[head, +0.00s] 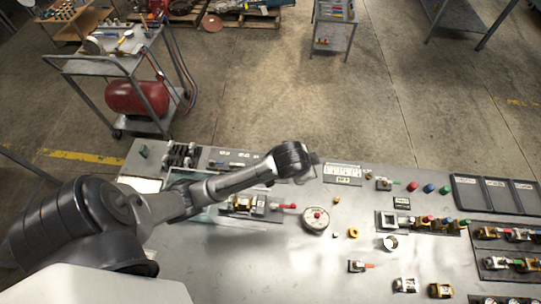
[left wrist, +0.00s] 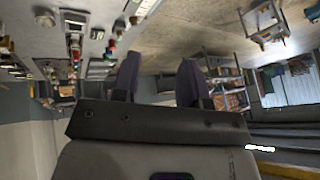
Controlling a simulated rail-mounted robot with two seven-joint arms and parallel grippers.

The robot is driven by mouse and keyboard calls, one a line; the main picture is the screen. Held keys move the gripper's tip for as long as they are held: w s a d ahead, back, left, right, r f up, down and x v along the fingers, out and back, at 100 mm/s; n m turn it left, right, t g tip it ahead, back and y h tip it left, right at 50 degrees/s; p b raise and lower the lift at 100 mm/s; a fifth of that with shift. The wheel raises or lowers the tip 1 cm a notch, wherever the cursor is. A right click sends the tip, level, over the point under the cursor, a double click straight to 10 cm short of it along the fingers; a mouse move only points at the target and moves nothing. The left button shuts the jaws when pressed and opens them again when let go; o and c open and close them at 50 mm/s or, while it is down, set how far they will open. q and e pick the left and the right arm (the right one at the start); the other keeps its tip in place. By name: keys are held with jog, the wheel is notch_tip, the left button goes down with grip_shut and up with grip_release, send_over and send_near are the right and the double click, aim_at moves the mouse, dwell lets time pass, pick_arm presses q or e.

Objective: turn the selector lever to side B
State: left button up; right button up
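My left gripper (head: 314,163) is above the back edge of the grey bench (head: 240,255), clear of the parts on it. In the left wrist view its two dark fingers (left wrist: 159,78) stand apart with nothing between them. Several parts on the bench have coloured handles: a block with a red handle (head: 287,206), a small one with an orange-red handle (head: 366,266) and one with a green tip (head: 393,183). I cannot tell which is the selector lever, and no side B mark is readable. My right gripper is not in view.
A round dial with a red centre (head: 316,224) sits mid-bench. Coloured buttons (head: 428,188) and black trays (head: 495,193) are at the right. A cart with a red tank (head: 137,97) stands behind the bench at left. The bench's front middle is mostly clear.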

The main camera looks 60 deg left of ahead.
pick_arm(q)
jog(key=w+a+f+n+g+b, duration=0.1)
jog(key=w+a+f+g+b, duration=0.15)
jog(key=a, duration=0.35)
jog(key=w+a+f+n+g+y+b, duration=0.1)
jog(key=w+a+f+g+b, duration=0.1)
jog(key=w+a+f, duration=0.3)
jog(key=w+a+f+n+g+b, duration=0.1)
jog(key=w+a+g+b, duration=0.15)
jog(key=a, duration=0.45)
jog(key=s+a+f+g+h, duration=0.1)
jog(key=s+f, duration=0.2)
jog(key=f, duration=0.2)
jog(key=s+a+f+n+g, duration=0.1)
jog(key=s+f, duration=0.3)
jog(key=f, duration=0.2)
jog(key=s+a+f+g+h, duration=0.1)
jog(key=s+a+f, duration=0.1)
jog(key=s+f, duration=0.2)
jog(key=shift+s+a+f+n+g+h, duration=0.1)
jog(key=shift+f+n+g+h, duration=0.25)
jog(key=shift+f, duration=0.3)
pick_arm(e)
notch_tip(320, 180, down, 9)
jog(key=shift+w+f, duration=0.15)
pick_arm(q)
jog(key=shift+c, duration=0.4)
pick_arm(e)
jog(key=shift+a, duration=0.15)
